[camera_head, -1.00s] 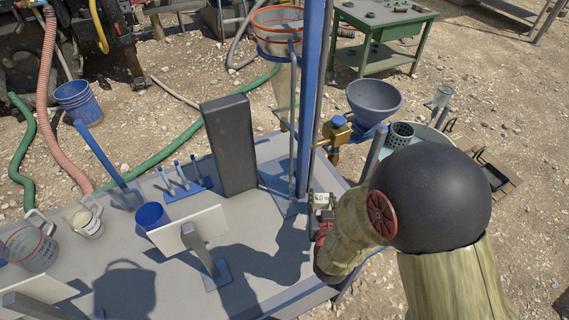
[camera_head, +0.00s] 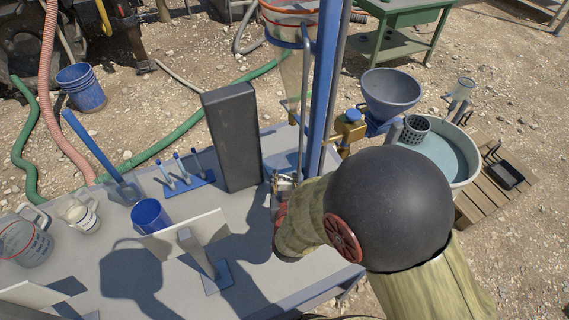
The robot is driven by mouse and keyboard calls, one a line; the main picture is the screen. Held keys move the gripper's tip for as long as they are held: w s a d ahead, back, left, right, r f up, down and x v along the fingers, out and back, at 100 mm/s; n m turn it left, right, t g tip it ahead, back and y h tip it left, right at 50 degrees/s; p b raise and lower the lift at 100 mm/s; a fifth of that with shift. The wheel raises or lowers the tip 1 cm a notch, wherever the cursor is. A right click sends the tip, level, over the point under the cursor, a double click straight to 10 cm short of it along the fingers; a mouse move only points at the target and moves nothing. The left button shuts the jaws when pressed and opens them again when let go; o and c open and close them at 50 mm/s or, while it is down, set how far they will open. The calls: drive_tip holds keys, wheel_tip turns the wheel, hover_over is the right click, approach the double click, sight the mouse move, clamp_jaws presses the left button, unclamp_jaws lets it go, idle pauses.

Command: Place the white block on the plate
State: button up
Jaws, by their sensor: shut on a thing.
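My gripper (camera_head: 284,184) is at the end of my arm, over the right part of the grey tank top, just right of the dark upright box. It is small and partly hidden by my wrist. It is shut on a small pale thing that looks like the white block (camera_head: 286,178); only a bit of it shows. A white flat plate (camera_head: 207,229) stands tilted on a grey post, left of and nearer than my gripper. Another white panel (camera_head: 32,291) is at the lower left. I cannot tell which one the task's plate is.
The dark box (camera_head: 233,138) and a blue post (camera_head: 326,85) rise close to my gripper. A blue cup (camera_head: 150,216), a white mug (camera_head: 81,216) and a clear jug (camera_head: 25,242) stand at left. A grey funnel (camera_head: 391,92) and round tub (camera_head: 470,165) lie right.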

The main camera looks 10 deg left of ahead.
drive_tip(key=b, duration=0.2)
hover_over(284, 169)
drive_tip(key=shift+f+b, duration=0.8)
drive_tip(key=shift+f, duration=0.9)
drive_tip(key=shift+a, duration=0.1)
drive_tip(key=shift+f, duration=0.25)
drive_tip(key=o, duration=0.8)
